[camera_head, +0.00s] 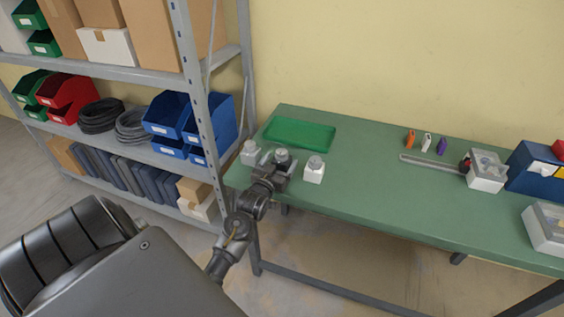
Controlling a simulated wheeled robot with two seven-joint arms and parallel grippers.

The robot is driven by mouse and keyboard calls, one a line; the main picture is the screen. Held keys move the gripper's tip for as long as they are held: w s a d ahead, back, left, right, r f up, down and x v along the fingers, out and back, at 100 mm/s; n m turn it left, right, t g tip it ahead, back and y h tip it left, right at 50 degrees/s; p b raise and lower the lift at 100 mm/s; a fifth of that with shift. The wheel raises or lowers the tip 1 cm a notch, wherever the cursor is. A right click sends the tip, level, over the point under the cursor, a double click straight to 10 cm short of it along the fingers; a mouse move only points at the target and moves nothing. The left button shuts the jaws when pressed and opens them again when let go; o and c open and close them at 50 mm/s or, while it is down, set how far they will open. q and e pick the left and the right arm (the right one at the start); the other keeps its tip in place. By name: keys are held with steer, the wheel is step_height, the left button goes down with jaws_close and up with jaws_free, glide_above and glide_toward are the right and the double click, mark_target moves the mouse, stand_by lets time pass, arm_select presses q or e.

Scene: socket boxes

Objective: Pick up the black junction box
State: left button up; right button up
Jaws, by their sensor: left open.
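The black junction box (283,156) stands near the left end of the green table, with a grey round top showing. My left gripper (278,161) is open at the box, its fingers on either side of it. The lower part of the box is hidden by the gripper, and I cannot tell whether the fingers touch it. A white box (249,153) stands just left of the gripper and another white box (314,171) just right. My right gripper is not in view.
A green tray (299,132) lies behind the boxes on the table (375,192). A grey shelf rack (197,95) stands close on the left. To the right are small coloured items (427,142), a grey bar (430,163), clear-lidded boxes (486,172) and a blue case (537,172). The table's middle is clear.

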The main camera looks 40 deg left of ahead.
arm_select(q)
steer(key=shift+w+a, duration=0.1)
steer(key=shift+w, duration=0.2)
steer(key=shift+c, duration=0.5)
steer(key=c, duration=1.1)
steer(key=shift+o, duration=0.2)
steer(key=shift+r, duration=0.15)
steer(key=shift+r, duration=0.55)
steer(key=s+d+r+b, duration=0.1)
steer(key=s+d+r, duration=0.6)
steer(key=s+r, duration=0.4)
steer(key=shift+s+r, duration=0.35)
steer(key=shift+s, duration=0.3)
